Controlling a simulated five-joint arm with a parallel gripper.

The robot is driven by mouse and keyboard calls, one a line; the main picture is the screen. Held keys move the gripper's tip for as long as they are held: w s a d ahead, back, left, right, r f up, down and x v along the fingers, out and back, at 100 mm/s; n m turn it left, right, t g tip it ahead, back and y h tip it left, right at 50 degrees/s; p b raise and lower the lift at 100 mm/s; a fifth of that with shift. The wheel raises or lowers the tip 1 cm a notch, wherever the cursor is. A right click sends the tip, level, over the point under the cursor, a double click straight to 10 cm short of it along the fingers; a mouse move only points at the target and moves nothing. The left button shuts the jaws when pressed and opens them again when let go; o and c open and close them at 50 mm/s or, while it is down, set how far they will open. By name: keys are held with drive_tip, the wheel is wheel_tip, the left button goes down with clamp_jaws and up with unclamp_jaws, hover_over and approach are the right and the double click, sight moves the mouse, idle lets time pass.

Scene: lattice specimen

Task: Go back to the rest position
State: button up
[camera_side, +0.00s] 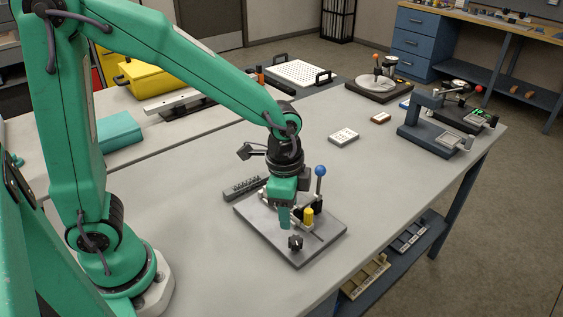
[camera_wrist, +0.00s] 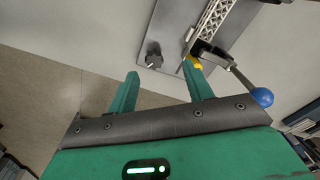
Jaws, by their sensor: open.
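My gripper (camera_side: 288,212) is over a grey fixture plate (camera_side: 272,245) on the table. In the wrist view its two green fingers (camera_wrist: 161,70) are spread apart with nothing between them. A pale lattice specimen (camera_wrist: 212,22) lies along the plate in the wrist view; in the side view my gripper mostly hides it. A toggle clamp lever with a blue ball (camera_side: 320,171) stands upright beside my gripper, and the ball also shows in the wrist view (camera_wrist: 262,97). A yellow part (camera_side: 308,215) and a black knob (camera_side: 295,243) are close to my fingers.
A dark slotted bar (camera_side: 245,187) lies just behind the plate. A small white block (camera_side: 343,136), a brown block (camera_side: 380,118), a dial gauge stand (camera_side: 378,88) and a grey-blue instrument (camera_side: 425,130) stand farther back. The front of the table is clear.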

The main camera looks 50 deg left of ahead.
drive_tip(key=s+a+r+n+t, duration=0.4)
drive_tip(key=s+a+r+n, duration=0.6)
drive_tip(key=r, duration=0.3)
drive_tip(key=shift+s+a+t, duration=0.15)
drive_tip(key=shift+a+t, duration=0.25)
drive_tip(key=shift+a, duration=0.35)
drive_tip(key=shift+r, duration=0.1)
